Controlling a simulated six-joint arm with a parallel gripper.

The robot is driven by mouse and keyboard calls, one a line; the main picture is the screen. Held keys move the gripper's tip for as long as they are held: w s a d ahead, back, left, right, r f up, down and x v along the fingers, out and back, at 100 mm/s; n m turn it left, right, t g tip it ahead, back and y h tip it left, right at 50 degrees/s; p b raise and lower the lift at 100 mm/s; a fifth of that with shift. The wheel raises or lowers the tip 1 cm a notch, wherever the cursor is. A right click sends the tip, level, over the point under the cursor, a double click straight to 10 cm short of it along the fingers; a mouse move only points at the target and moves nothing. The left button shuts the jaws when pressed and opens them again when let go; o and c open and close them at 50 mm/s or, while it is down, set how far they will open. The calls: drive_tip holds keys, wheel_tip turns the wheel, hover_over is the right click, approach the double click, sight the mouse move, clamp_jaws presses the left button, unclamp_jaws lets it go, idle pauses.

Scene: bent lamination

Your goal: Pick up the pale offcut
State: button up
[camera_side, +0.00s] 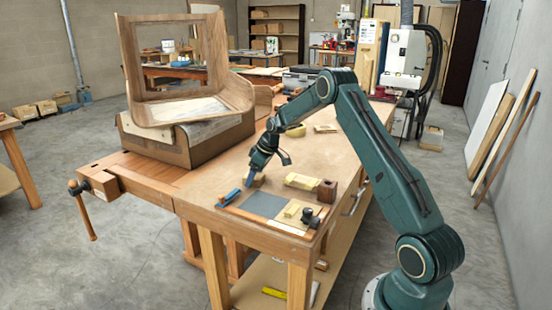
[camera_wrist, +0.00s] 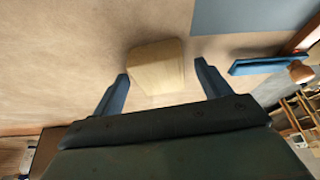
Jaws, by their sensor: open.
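The pale offcut (camera_wrist: 157,66) is a small light wooden block lying on the workbench. In the wrist view it sits between and just beyond the two blue fingers of my gripper (camera_wrist: 162,87). The fingers are apart, with a gap on each side of the block. In the side view the block (camera_side: 259,180) shows small and partly hidden at the tips of my gripper (camera_side: 253,176), which points down at the bench beside the grey mat. Whether the fingertips reach down to the bench is hard to tell.
A grey mat (camera_side: 264,205) lies close by on the workbench (camera_side: 215,180). A blue tool (camera_side: 229,197) lies left of it. Yellow pieces (camera_side: 303,182) and a dark brown block (camera_side: 327,191) are to the right. A large bent wooden form (camera_side: 185,140) stands behind left.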

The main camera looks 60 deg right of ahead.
drive_tip(key=c, duration=1.1)
drive_tip(key=shift+r, duration=0.1)
wheel_tip(320, 180, up, 20)
drive_tip(key=shift+f, duration=0.1)
idle(0.4)
drive_tip(key=o, duration=0.4)
drive_tip(key=c, duration=0.4)
drive_tip(key=shift+s+a+f, duration=0.1)
drive_tip(key=shift+s, duration=0.05)
